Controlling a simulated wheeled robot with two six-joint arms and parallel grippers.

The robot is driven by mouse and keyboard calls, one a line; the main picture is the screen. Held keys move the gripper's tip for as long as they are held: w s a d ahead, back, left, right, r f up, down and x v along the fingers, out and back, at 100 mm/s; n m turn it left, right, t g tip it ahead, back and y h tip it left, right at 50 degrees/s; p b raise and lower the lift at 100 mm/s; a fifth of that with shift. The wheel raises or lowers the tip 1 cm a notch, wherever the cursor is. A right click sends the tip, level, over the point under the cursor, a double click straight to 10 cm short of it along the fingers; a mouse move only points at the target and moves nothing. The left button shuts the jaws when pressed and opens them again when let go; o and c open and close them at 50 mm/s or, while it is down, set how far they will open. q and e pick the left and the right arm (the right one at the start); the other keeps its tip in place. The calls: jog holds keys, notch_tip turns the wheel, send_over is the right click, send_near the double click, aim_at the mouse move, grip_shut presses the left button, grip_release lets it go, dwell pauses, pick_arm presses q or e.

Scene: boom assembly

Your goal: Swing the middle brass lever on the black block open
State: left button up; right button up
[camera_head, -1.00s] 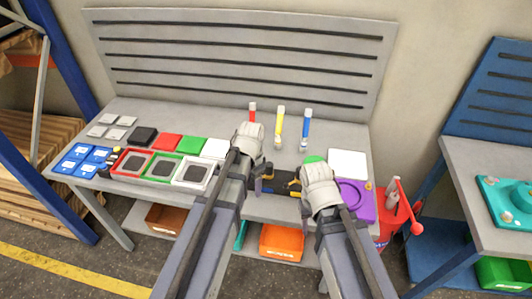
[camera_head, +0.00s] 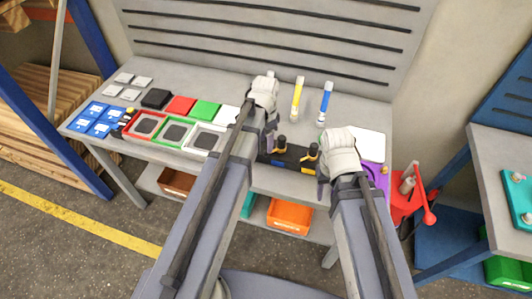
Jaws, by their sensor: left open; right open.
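The black block (camera_head: 291,158) lies near the table's front edge, between my two arms. Dark knobs with small brass-coloured parts stand on it, one at its left and one at its right. I cannot clearly make out the middle brass lever or its angle. My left gripper (camera_head: 270,141) is open at the block's left end, partly hidden behind its own wrist. My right gripper (camera_head: 322,185) is open at the block's right end, close to the front edge. Both arms cover parts of the block, and I cannot tell whether either gripper touches it.
Upright tubes, yellow (camera_head: 297,99) and blue (camera_head: 325,103), stand behind the block. Red (camera_head: 144,127), green (camera_head: 174,133) and white (camera_head: 205,139) framed trays are at left. A white panel (camera_head: 369,145) and purple part (camera_head: 376,178) are at right. An orange bin (camera_head: 289,215) sits below.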

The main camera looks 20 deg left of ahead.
aim_at(275, 150)
pick_arm(q)
notch_tip(275, 150, down, 5)
jog(key=b, duration=0.4)
jog(key=shift+f, duration=0.1)
jog(key=shift+c, duration=0.3)
grip_shut()
dwell(0.9)
